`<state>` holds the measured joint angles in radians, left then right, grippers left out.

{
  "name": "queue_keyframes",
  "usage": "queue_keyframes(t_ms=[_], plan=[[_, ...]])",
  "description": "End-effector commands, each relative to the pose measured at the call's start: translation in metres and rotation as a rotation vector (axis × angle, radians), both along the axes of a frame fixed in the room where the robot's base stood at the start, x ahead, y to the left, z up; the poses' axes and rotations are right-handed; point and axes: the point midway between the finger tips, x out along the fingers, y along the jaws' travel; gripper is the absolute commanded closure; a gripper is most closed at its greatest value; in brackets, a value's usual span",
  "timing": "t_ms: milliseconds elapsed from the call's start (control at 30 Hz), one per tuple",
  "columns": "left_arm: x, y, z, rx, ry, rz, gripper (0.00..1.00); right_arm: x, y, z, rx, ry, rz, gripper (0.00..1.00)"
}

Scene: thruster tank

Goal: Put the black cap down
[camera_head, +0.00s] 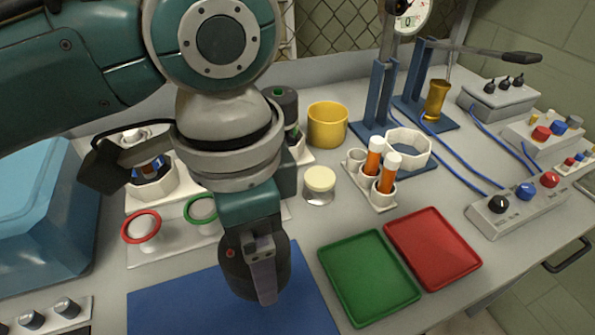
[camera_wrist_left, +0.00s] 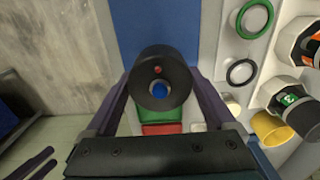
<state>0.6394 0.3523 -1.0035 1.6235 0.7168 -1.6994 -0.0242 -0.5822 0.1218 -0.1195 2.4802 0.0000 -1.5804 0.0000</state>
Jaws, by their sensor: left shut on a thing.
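The black cap (camera_head: 236,277) is a short dark cylinder with a small red dot on it. My left gripper (camera_head: 264,290) is shut on it, and a finger crosses its front in the head view. The cap appears held over the blue mat (camera_head: 165,304); its height above the mat is hard to tell. In the left wrist view the cap (camera_wrist_left: 150,97) sits between the two fingers, its round end facing the camera, with a blue centre. The blue mat (camera_wrist_left: 140,25) shows beyond it.
A green tray (camera_head: 368,278) and a red tray (camera_head: 433,248) lie right of the mat. A red ring (camera_head: 129,236) and a green ring (camera_head: 190,213) sit behind it. A white-lidded jar (camera_head: 319,180), a yellow cup (camera_head: 327,125) and a tube rack (camera_head: 381,199) stand farther back.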

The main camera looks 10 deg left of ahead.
Motion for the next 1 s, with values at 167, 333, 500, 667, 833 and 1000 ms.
queue_keyframes(t_ms=[167, 333, 500, 667, 833, 1000], plan=[[0.0, 0.0, -0.024, 0.001, 0.001, -0.001, 0.6, 0.001, 0.0, -0.004, 0.0, -0.002, 0.0, 0.5], [-0.001, 0.0, -0.049, 0.0, 0.001, 0.0, 0.6, 0.001, 0.0, -0.01, 0.001, -0.002, 0.0, 0.5], [0.0, 0.0, -0.061, 0.0, -0.001, 0.0, 0.6, 0.001, 0.0, -0.011, 0.001, -0.002, 0.0, 0.5], [0.0, 0.0, -0.06, 0.0, -0.001, -0.001, 0.6, 0.001, 0.0, -0.011, 0.001, -0.002, 0.0, 0.5], [0.0, 0.0, -0.064, 0.001, -0.001, 0.0, 0.6, 0.001, 0.001, -0.013, 0.002, -0.003, -0.001, 0.5], [0.0, 0.0, -0.069, -0.001, -0.001, 0.0, 0.6, 0.001, 0.001, -0.014, 0.003, -0.003, 0.0, 0.5]])
